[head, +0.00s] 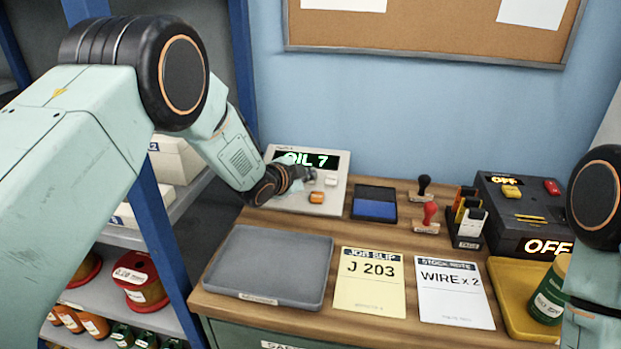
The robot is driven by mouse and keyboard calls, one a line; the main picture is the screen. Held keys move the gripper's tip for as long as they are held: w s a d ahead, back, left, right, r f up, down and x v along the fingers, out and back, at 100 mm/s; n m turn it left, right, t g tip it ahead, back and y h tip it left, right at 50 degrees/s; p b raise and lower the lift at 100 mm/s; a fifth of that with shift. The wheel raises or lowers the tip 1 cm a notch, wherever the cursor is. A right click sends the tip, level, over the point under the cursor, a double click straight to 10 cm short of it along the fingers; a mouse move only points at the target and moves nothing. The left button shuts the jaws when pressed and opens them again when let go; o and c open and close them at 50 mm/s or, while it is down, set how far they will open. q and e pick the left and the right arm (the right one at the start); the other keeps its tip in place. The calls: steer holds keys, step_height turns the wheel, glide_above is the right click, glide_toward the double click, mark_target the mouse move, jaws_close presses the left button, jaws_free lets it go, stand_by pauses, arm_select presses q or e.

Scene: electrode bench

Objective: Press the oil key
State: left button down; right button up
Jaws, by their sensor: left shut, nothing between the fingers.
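The grey console (335,207) stands at the back left of the bench. Its green display (305,160) reads "OIL 7", with the first letter partly covered. An orange key (316,197) and a pale key (331,181) show on its face. Their labels are too small to read, so I cannot tell which is the oil key. My left gripper (306,175) is shut and empty, over the console's left part just below the display. It hides that part of the face; I cannot tell whether it touches a key. My right gripper is out of view.
An empty grey tray (270,262) lies in front of the console. A blue ink pad (375,203) and stamps (430,212) stand to its right. A black box (520,215) reads "OFF". A yellow job slip (369,285) reads "J 203"; a white note (453,297) reads "WIRE x 2".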

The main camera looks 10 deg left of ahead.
arm_select(q)
steer(key=shift+s+r+p, duration=0.15)
steer(key=shift+r+p, duration=0.4)
steer(key=shift+r, duration=0.05)
steer(key=shift+s+r, duration=0.2)
steer(key=shift+s+r+p, duration=0.1)
steer(key=shift+r+p, duration=0.55)
steer(key=shift+s+r+p, duration=0.4)
steer(key=shift+r+p, duration=0.3)
steer(key=shift+r, duration=0.15)
steer(key=shift+s+r+p, duration=0.35)
steer(key=shift+r+p, duration=0.3)
steer(key=shift+r, duration=0.15)
